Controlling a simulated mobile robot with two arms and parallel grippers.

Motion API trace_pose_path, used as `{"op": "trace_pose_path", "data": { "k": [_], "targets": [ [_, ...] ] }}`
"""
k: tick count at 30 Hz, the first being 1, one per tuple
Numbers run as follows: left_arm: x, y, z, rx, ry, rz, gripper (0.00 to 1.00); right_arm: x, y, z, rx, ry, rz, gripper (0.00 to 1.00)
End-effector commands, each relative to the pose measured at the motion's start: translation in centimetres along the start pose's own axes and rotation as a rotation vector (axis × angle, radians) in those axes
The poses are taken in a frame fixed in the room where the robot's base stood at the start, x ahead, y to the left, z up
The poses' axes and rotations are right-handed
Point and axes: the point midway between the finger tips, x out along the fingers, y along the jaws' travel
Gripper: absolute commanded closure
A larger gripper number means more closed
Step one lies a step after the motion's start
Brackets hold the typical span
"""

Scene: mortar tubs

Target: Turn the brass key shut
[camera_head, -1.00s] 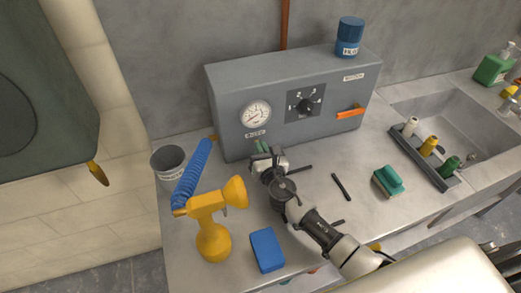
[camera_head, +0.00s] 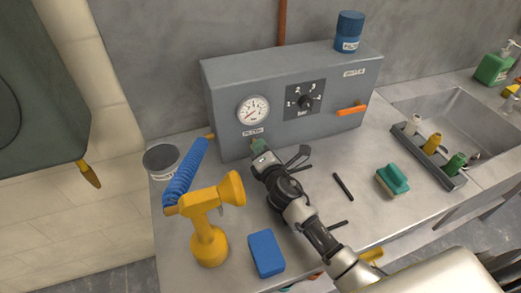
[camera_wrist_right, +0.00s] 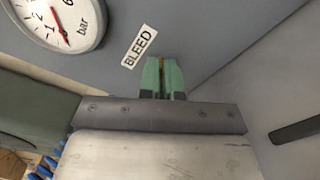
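The brass key (camera_wrist_right: 162,66) shows as a thin yellowish sliver between my fingertips in the right wrist view, just below the BLEED label (camera_wrist_right: 139,46) on the grey box's front. Most of it is hidden by the fingers. My right gripper (camera_head: 257,146) has green fingertips, close together on either side of the key; they also show in the right wrist view (camera_wrist_right: 163,78). It reaches the low front of the grey box (camera_head: 230,92), below the round gauge (camera_head: 252,110). The gauge's red needle is at the low part of its scale. My left gripper is out of view.
A black dial (camera_head: 305,102) and an orange lever (camera_head: 352,110) are on the box front. A yellow sprayer (camera_head: 207,222), blue sponge (camera_head: 266,252) and grey bucket (camera_head: 162,162) stand left of my arm.

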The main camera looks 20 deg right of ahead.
Motion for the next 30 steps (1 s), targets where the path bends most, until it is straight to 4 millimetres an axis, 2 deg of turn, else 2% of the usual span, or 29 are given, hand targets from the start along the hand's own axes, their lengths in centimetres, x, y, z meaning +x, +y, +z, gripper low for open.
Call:
{"op": "trace_pose_path", "data": {
  "k": [6, 15, 30],
  "targets": [
    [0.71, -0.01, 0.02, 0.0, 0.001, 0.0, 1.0, 0.12, 0.03, 0.15, 0.198, -0.004, 0.007, 1.0],
    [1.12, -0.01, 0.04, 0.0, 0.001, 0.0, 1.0, 0.14, -0.07, 0.17, 0.403, -0.004, 0.007, 1.0],
    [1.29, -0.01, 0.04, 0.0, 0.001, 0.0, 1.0, 0.16, -0.02, 0.19, 0.523, -0.003, 0.01, 1.0]
  ]
}}
